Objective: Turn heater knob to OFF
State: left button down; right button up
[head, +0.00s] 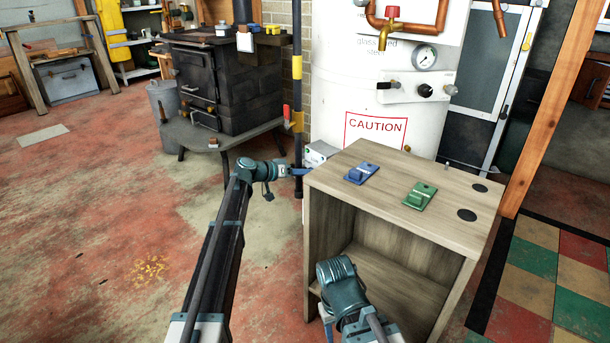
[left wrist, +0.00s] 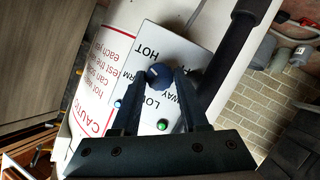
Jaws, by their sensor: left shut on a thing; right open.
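The heater knob (left wrist: 158,76) is dark blue, on a white panel (left wrist: 181,48) with upside-down labels. In the head view, the left gripper (head: 300,172) reaches the control box (head: 320,152) on the white heater (head: 340,95), and the knob is hidden. My right gripper (head: 341,284) is low in front of the wooden cabinet, open, with its fingertips mostly hidden.
The wooden cabinet (head: 340,178) stands right of my left gripper, with a blue switch plate (head: 361,174) and a green one (head: 420,196) on top. A dark stove (head: 222,85) stands behind left. A black and yellow pole (head: 297,70) rises by the box.

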dwell(0.5)
pick_arm(q)
jog(key=shift+c, duration=2.1)
grip_release()
jog(key=shift+a, duration=0.1)
jog(key=p+v, duration=0.4)
jog(key=v, duration=0.9)
jog(key=shift+s+a, duration=0.15)
jog(key=shift+a, duration=0.15)
jog(key=shift+r, duration=0.1)
